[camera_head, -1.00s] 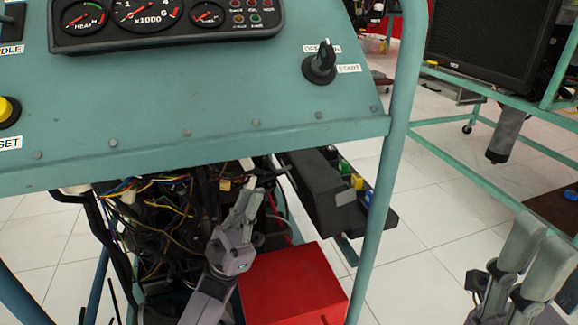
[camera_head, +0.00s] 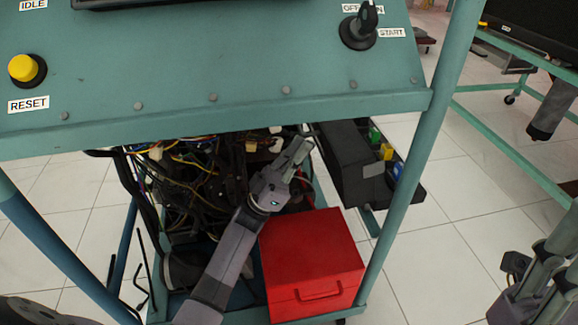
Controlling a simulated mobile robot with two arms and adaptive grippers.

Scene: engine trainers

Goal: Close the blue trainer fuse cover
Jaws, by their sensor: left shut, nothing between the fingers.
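The blue-green trainer (camera_head: 220,95) fills the upper view, with its open frame below the panel. A black fuse box (camera_head: 345,160) hangs at the frame's right side, with green, yellow and blue parts (camera_head: 387,152) along its right side. I cannot tell its cover apart from its body. My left gripper (camera_head: 300,148) is shut and empty, reaching up in front of the wiring, just left of the black box. Whether it touches the box is unclear. My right gripper (camera_head: 562,250) is at the right edge, away from the trainer and partly cut off.
A red box (camera_head: 312,260) sits low in the frame under the black box. Loose wiring (camera_head: 195,175) lies left of my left gripper. The frame's right post (camera_head: 425,150) stands in front of the black box's right part. Open tiled floor (camera_head: 450,250) lies to the right.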

